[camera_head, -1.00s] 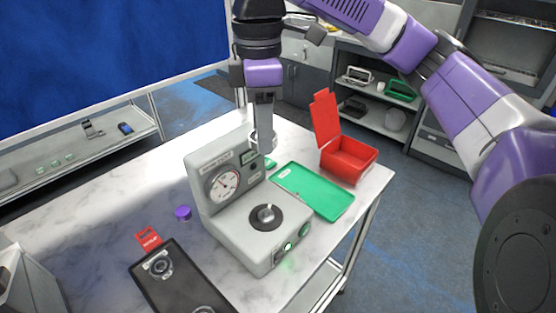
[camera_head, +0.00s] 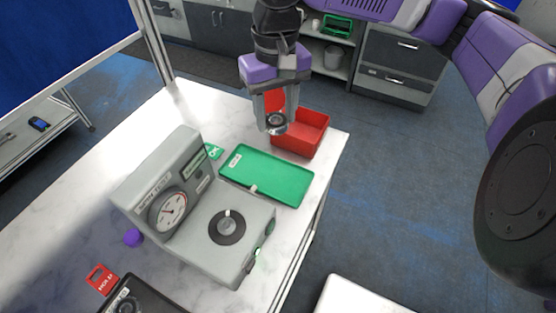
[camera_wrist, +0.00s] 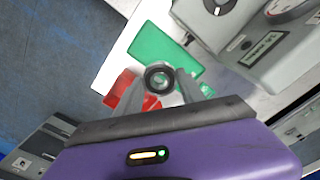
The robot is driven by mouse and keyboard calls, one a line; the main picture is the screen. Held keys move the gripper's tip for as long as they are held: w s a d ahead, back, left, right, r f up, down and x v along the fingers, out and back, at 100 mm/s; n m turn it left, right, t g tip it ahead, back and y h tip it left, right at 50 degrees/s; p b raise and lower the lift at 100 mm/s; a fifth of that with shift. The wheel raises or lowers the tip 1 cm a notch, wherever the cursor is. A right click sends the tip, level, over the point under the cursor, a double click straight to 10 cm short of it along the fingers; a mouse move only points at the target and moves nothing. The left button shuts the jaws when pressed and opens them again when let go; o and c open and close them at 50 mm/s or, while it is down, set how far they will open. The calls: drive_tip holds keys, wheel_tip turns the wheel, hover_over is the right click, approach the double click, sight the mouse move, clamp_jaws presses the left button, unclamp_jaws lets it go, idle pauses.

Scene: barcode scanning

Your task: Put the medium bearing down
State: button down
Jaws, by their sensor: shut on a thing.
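The medium bearing (camera_head: 276,121) is a dark ring with a bright metal rim, held between the fingertips of my gripper (camera_head: 275,116). In the head view it hangs in the air in front of the red bin (camera_head: 305,138), near the far edge of the green tray (camera_head: 268,175). The wrist view shows the bearing (camera_wrist: 160,77) between both fingers, with the green tray (camera_wrist: 152,45) and parts of the red bin (camera_wrist: 122,88) beyond it. The green tray is flat and holds no bearing that I can see.
A grey gauge device (camera_head: 190,215) with a dial and a round black plate stands left of the green tray. White marble table (camera_head: 195,105) shows behind the device.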

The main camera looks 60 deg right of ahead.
sight(276, 178)
drive_tip(key=f+m, duration=0.1)
drive_tip(key=f, duration=0.5)
drive_tip(key=f+m, duration=0.1)
drive_tip(key=f, duration=0.6)
drive_tip(key=f+m+p, duration=0.1)
drive_tip(key=f, duration=0.6)
drive_tip(key=shift+w+d+f+m, duration=0.1)
drive_tip(key=shift+w+d+m, duration=0.15)
drive_tip(key=shift+d+m, duration=0.05)
drive_tip(key=shift+f, duration=0.15)
drive_tip(key=c, duration=0.7)
unclamp_jaws()
wheel_tip(276, 178, up, 12)
drive_tip(key=shift+r+b, duration=0.2)
drive_tip(key=shift+b, duration=0.1)
